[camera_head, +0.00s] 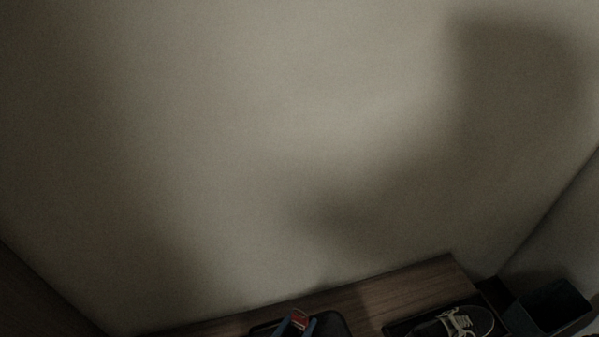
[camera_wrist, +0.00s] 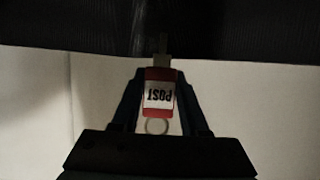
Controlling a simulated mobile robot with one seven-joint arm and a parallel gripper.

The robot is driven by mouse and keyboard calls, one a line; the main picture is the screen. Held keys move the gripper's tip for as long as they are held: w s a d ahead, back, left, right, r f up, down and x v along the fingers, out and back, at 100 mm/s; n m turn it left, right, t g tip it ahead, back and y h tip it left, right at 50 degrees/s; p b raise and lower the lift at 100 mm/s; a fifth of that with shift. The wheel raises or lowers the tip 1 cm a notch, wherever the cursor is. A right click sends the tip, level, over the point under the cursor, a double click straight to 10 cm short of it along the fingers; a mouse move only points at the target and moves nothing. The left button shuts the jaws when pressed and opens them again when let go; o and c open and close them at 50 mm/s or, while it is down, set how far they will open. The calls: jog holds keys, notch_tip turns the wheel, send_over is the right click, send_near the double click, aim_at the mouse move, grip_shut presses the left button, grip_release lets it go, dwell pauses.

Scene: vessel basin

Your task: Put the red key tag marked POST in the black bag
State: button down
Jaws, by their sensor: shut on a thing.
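The red key tag (camera_wrist: 159,97) has a white label that reads POST, upside down in the wrist view, with a metal ring at its near end. My gripper (camera_wrist: 160,90) is shut on the key tag, one finger at each side of it.
A wooden surface (camera_head: 420,285) runs along the wall at the bottom of the head view. A dark shoe with pale laces (camera_head: 455,323) lies on a dark tray to the right. A dark open box (camera_head: 550,305) stands farther right.

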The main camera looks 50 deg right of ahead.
jog(key=shift+f+b, duration=0.4)
jog(key=shift+b, duration=0.15)
jog(key=shift+f, duration=0.2)
jog(key=shift+c, duration=2.1)
grip_release()
jog(key=shift+r, duration=0.15)
jog(key=shift+r+p, duration=0.65)
jog(key=shift+p, duration=0.1)
jog(key=v, duration=1.2)
jog(key=shift+f, duration=0.1)
